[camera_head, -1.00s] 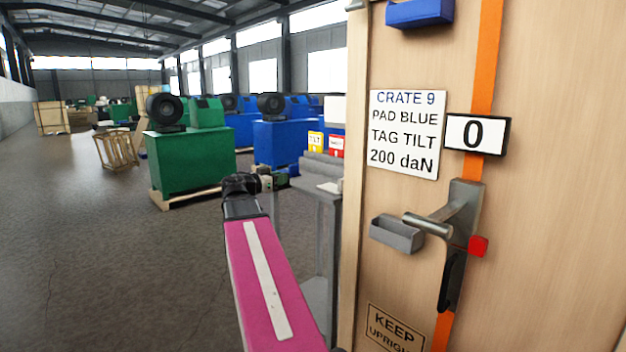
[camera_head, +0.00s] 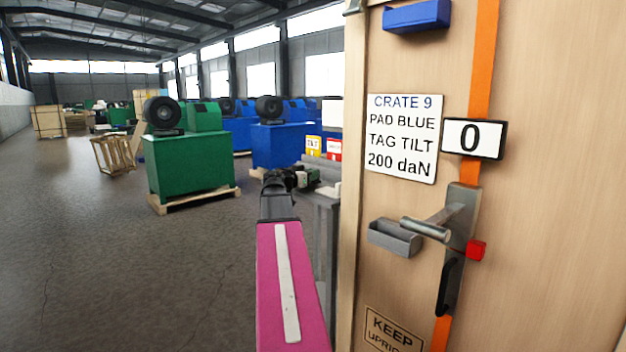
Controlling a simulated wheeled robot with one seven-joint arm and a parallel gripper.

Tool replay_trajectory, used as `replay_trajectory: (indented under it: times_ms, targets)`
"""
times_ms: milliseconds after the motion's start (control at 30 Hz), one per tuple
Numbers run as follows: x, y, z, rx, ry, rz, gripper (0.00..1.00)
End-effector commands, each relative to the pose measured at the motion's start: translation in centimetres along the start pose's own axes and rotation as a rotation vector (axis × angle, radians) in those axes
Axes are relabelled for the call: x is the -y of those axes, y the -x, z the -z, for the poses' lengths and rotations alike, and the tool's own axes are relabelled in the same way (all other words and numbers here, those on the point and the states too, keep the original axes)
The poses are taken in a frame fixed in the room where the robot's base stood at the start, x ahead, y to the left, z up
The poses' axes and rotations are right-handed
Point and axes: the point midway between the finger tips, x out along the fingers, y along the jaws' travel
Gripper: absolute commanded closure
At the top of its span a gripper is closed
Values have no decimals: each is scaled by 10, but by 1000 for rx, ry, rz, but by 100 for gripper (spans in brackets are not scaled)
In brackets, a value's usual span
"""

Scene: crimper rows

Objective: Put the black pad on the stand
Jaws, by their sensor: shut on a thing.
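My gripper (camera_head: 302,179) is at the end of my pink arm, left of the crate and at the near edge of the grey stand (camera_head: 329,215). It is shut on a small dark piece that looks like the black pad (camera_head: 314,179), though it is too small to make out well. The stand has a grey top with a small pale piece on it. The right side of the stand is hidden behind the crate's edge, and part of its front is behind my arm.
A large wooden crate (camera_head: 560,220) fills the right side, with a metal lever handle (camera_head: 428,229), a grey holder (camera_head: 393,238) and a blue holder (camera_head: 417,16) sticking out. Yellow (camera_head: 313,146) and red (camera_head: 334,149) bins are behind the stand. Open floor lies left.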

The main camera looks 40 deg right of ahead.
Motion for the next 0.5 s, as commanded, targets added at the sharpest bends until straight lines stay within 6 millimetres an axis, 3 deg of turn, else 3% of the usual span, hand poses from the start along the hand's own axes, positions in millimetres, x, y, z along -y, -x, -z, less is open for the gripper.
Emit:
replay_trajectory:
  times_ms: [67, 200, 500]
  targets:
    - [1, -14, -2, 0, 1, 0, 100]
    - [0, -10, -15, 1, 0, 1, 100]
    - [0, -10, -16, 0, 0, 1, 100]
